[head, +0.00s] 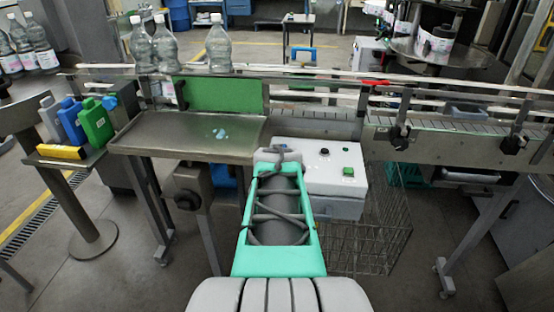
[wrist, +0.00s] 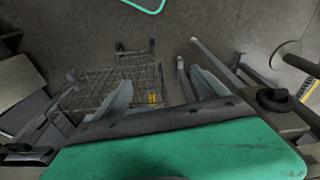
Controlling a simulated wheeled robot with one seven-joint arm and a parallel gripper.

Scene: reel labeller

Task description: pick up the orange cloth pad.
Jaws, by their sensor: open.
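I cannot make out the orange cloth pad for certain in either view. A small yellow-orange patch (wrist: 153,98) shows in the wrist view beside the wire basket, too small to tell what it is. My gripper (wrist: 160,86) is in the wrist view, its two grey fingers spread apart with nothing held between them. It points down toward the floor area. In the head view my teal arm reaches forward to the front of the metal tray table, and the gripper itself is hidden there.
A metal tray table (head: 160,130) with a small blue-white patch stands ahead. A white control box (head: 320,180) is right of my arm, above a wire basket (head: 385,225). A conveyor (head: 450,140) runs right. Coloured jugs (head: 95,122) and a yellow box (head: 60,152) stand left.

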